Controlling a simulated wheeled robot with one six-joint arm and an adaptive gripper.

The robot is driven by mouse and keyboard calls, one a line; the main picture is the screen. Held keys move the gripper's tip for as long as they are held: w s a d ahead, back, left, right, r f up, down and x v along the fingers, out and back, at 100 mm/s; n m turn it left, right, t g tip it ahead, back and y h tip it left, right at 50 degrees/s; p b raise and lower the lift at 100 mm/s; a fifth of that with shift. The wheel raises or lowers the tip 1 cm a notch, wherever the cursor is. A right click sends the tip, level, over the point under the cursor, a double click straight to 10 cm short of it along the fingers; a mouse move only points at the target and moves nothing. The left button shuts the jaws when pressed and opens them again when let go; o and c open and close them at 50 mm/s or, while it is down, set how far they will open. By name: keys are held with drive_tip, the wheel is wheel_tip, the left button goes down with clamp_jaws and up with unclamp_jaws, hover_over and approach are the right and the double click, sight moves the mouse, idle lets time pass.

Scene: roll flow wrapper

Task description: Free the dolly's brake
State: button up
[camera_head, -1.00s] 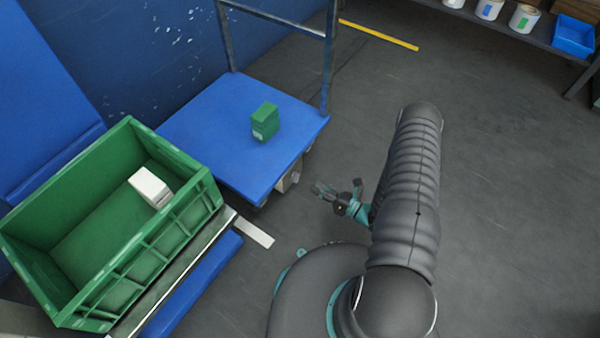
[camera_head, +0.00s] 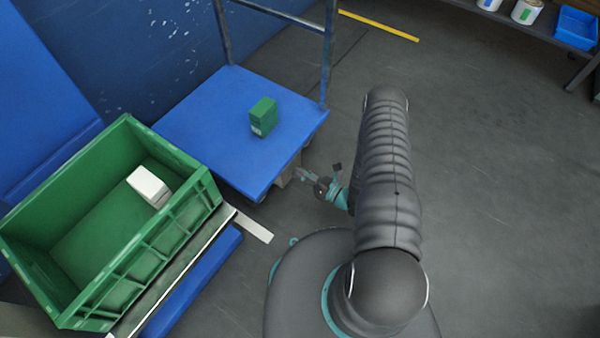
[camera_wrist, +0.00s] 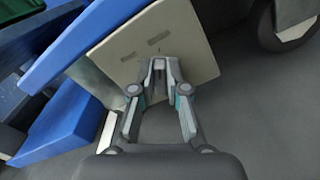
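The dolly has a blue deck (camera_head: 215,125) and a metal push handle (camera_head: 328,50) at its back. Under its right edge is a pale panel (camera_head: 286,176), seen large in the wrist view (camera_wrist: 185,40) with two dark slots. My gripper (camera_head: 303,174) is beside this panel. In the wrist view my fingertips (camera_wrist: 161,64) are close together in front of the panel. I cannot tell whether they touch it or have something between them. No brake lever can be made out; the fingers may hide it.
A dark wheel (camera_wrist: 268,25) shows at the top right of the wrist view. A green box (camera_head: 263,117) sits on the deck. A green crate (camera_head: 120,255) with a white box (camera_head: 149,186) stands left. A shelf with tubs is far right. The floor right of my arm is clear.

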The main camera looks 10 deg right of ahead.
drive_tip(key=shift+n, duration=0.3)
clamp_jaws()
drive_tip(key=n+b, duration=0.1)
drive_tip(key=n, duration=0.2)
drive_tip(key=n+b, duration=0.1)
drive_tip(key=n, duration=0.3)
drive_tip(key=n+b, duration=0.1)
drive_tip(key=n, duration=0.3)
drive_tip(key=shift+s+a+b, duration=0.3)
drive_tip(key=shift+a, duration=0.1)
drive_tip(key=shift+n, duration=0.3)
drive_tip(key=o, duration=0.7)
unclamp_jaws()
drive_tip(key=shift+d, duration=0.1)
